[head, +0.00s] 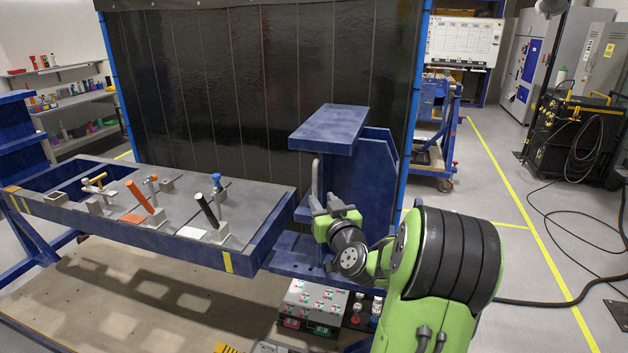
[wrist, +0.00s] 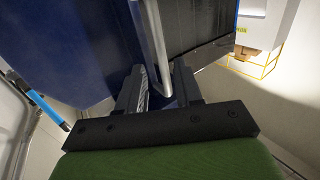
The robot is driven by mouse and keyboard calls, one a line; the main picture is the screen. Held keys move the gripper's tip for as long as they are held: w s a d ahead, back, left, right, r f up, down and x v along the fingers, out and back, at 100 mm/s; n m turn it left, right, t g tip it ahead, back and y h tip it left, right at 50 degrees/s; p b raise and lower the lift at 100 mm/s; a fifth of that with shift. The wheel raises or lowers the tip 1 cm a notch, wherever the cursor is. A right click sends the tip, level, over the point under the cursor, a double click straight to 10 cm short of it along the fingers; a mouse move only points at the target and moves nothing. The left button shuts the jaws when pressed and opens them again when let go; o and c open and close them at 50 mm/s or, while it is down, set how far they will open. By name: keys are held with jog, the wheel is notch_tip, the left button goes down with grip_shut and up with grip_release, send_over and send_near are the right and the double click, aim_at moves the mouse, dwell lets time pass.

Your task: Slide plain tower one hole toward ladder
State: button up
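The blue tower (head: 372,172) stands at the right end of the jig table, with a flat blue top plate and an upright grey handle (head: 315,180) on its left side. I take it as the plain tower. My gripper (head: 326,203) is at the lower part of this handle. In the wrist view the handle bar (wrist: 151,40) runs down between the two dark fingers of my gripper (wrist: 161,88). The fingers stand apart, with visible gaps around the bar.
The jig table (head: 262,240) carries several toggle clamps with orange, black and blue grips (head: 140,196). Another blue frame (head: 18,130) stands at the far left. A black curtain (head: 250,80) hangs behind.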

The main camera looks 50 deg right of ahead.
aim_at(316, 192)
jog(key=p+x, duration=0.2)
jog(key=x, duration=0.4)
jog(key=shift+w, duration=0.2)
grip_shut()
